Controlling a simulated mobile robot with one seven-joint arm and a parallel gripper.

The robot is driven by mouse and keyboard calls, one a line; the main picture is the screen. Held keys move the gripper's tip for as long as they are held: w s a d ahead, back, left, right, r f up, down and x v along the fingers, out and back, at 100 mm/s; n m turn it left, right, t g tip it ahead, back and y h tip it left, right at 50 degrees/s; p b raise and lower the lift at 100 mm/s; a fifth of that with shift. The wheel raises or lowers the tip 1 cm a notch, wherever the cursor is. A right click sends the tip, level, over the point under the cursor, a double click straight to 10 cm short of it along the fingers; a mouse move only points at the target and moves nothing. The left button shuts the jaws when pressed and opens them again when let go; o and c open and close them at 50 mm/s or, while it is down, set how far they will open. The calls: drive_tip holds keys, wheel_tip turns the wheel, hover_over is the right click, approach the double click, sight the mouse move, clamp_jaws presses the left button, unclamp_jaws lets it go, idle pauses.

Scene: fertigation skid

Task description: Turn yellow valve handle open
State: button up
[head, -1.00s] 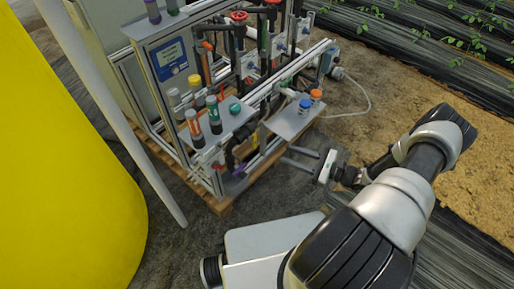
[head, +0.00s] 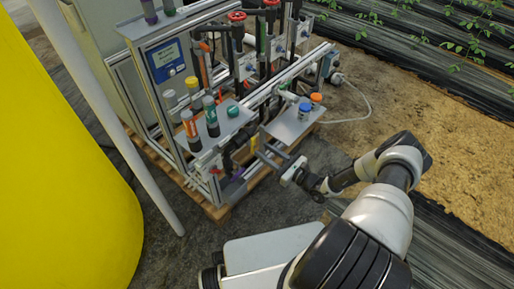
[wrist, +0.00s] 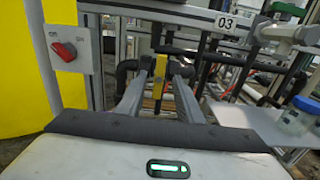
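The yellow valve handle (wrist: 159,76) stands upright in the wrist view, in line with the gap between my two fingers. A small part of the yellow handle (head: 254,143) shows low on the skid in the head view, just beyond my fingertips. My gripper (wrist: 161,72) is open, with one finger on each side of the handle as seen from the wrist and space on both sides. In the head view my gripper (head: 268,148) reaches in at the skid's front. I cannot tell whether the fingertips are level with the handle or still short of it.
A red rotary switch (wrist: 64,50) on a grey box is left in the wrist view. A shelf with capped bottles (head: 292,128) lies right of the handle; another shelf (head: 226,124) holds tubes. A large yellow tank (head: 55,170) stands left. Open ground lies right.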

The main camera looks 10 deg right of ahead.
sight(255, 144)
drive_tip(key=shift+b+x, duration=0.35)
drive_tip(key=shift+x, duration=2)
clamp_jaws()
